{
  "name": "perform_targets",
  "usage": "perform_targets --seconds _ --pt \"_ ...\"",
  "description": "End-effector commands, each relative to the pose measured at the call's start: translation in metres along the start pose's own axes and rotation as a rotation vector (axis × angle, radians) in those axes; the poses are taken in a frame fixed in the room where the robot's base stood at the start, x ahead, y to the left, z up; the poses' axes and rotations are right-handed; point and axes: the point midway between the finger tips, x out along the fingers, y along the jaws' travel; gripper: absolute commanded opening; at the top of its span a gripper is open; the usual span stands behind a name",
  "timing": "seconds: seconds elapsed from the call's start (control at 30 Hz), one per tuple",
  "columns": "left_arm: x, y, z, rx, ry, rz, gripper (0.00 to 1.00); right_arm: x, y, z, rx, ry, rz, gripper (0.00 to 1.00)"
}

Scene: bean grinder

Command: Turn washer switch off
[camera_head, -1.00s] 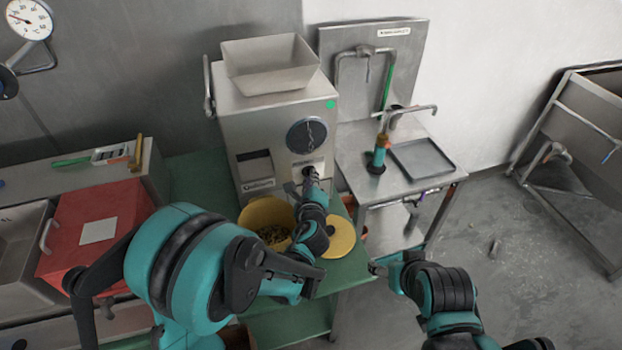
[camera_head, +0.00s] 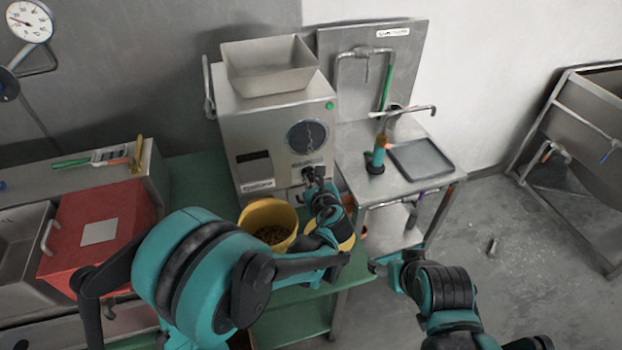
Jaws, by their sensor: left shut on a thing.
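The grey metal machine (camera_head: 275,130) stands on the green table, with a hopper on top and a round dark dial (camera_head: 307,137) on its front. A small dark switch knob (camera_head: 308,172) shows just below the dial, partly hidden. My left gripper (camera_head: 314,180) is at this knob and shut on it; its fingertips are small and partly merge with the dark part. My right gripper (camera_head: 377,267) is low, in front of the steel stand and apart from the machine. Its jaws are too small to tell open from shut. No thing in view is clearly marked as a washer.
A yellow bucket (camera_head: 267,222) of beans stands below the machine's front; a yellow lid (camera_head: 346,235) lies beside it, mostly behind my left arm. A steel stand (camera_head: 350,160) with taps and a tray (camera_head: 420,157) is right. A red box (camera_head: 98,240) is left.

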Motion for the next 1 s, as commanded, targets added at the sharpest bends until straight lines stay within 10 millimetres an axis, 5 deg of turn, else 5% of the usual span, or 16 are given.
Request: perform_targets --seconds 0.4,0.97,1.0 --pt "-0.0001 -0.0008 -0.0008 0.180 0.001 0.075 0.00 0.0015 0.0000 0.0011 0.000 0.000 0.000 0.69" --pt "-0.0001 -0.0009 -0.0009 0.208 0.001 0.086 0.00 0.0016 0.0000 0.0011 0.000 0.000 0.000 0.69" --pt "-0.0001 -0.0009 -0.0009 0.207 0.001 0.086 0.18 0.0016 0.0000 0.0011 0.000 0.000 0.000 0.69"
